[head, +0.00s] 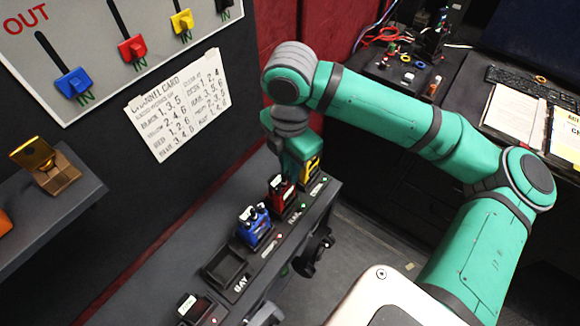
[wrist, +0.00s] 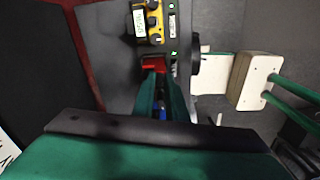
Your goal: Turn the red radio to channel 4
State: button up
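The red radio (head: 281,196) stands in its dock on the long grey bench, between the yellow radio and the blue radio. In the wrist view its red top (wrist: 153,63) shows just past my fingertips. My gripper (head: 292,168) points down at the red radio from above and partly covers it. In the wrist view its two green fingers (wrist: 155,84) lie close together over the radio. I cannot tell whether they touch it or whether a gap is left. The red radio's knob and channel setting are hidden or too small to read.
The yellow radio (head: 311,168) and blue radio (head: 253,227) flank it closely. An empty bay (head: 227,268) and a black radio (head: 193,308) are nearer. A channel card (head: 180,105) hangs on the wall below a board of coloured switches (head: 133,48). A shelf (head: 70,195) juts out left.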

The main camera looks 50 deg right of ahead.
grip_shut()
jog(key=shift+m, duration=0.8)
jog(key=o, duration=0.7)
grip_release()
jog(key=shift+r, duration=0.1)
